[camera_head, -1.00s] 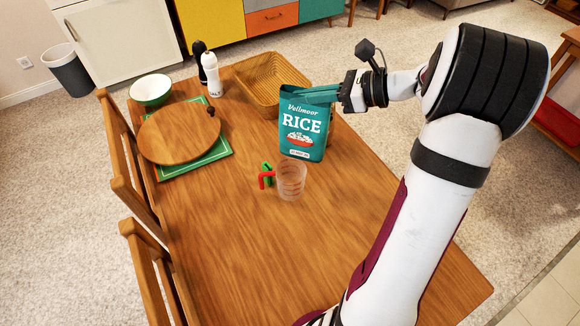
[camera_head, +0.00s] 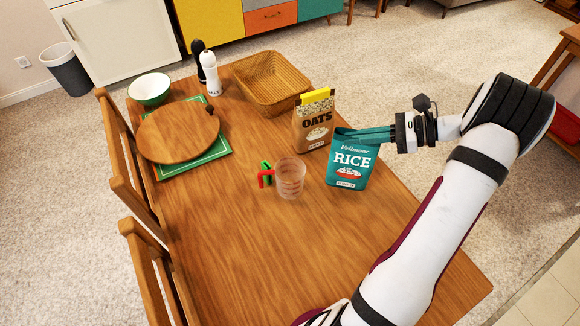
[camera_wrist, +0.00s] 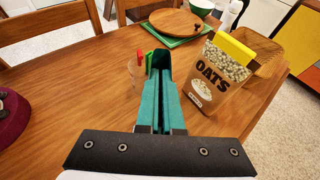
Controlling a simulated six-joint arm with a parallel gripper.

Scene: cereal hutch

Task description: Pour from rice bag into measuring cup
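The teal rice bag (camera_head: 350,170) is upright to the right of the measuring cup, its top open. My gripper (camera_head: 362,134) comes in from the right with its teal fingers closed at the bag's top edge. In the wrist view the fingers run close together to the rice bag (camera_wrist: 160,58). I cannot tell whether the bag's bottom touches the table. The clear measuring cup (camera_head: 291,179) stands upright on the table, apart from the bag, its red handle pointing left.
An oats bag (camera_head: 313,132) with a yellow clip stands behind the rice bag. A green item (camera_head: 266,171) lies by the cup's handle. A wicker basket (camera_head: 268,88), round board (camera_head: 178,132), bowl (camera_head: 150,88) and shakers (camera_head: 210,75) are farther back. The front table (camera_head: 260,250) is clear.

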